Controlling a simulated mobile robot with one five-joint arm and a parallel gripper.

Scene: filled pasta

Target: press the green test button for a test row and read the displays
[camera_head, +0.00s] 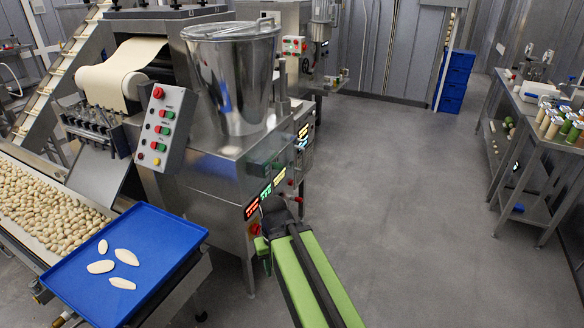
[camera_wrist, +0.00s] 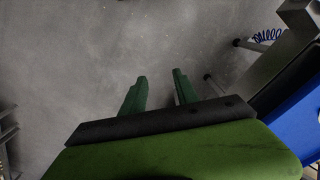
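A tilted grey control panel (camera_head: 176,139) on the pasta machine carries red, green and yellow buttons. Several green buttons (camera_head: 170,115) show there; their labels are too small to read. Lit displays (camera_head: 265,194) in red, green and orange sit low on the machine's right front corner. More lit displays (camera_head: 302,136) are on its right side. Their figures are not legible. My gripper (camera_wrist: 160,74) shows two green fingers apart with only floor between them in the wrist view.
A blue tray (camera_head: 163,227) with several pasta pieces stands left of my arm, beside a conveyor (camera_head: 42,244) of filled pasta. A steel hopper (camera_head: 235,85) tops the machine. A steel table (camera_head: 538,140) with jars is at far right. The floor (camera_head: 420,190) between is clear.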

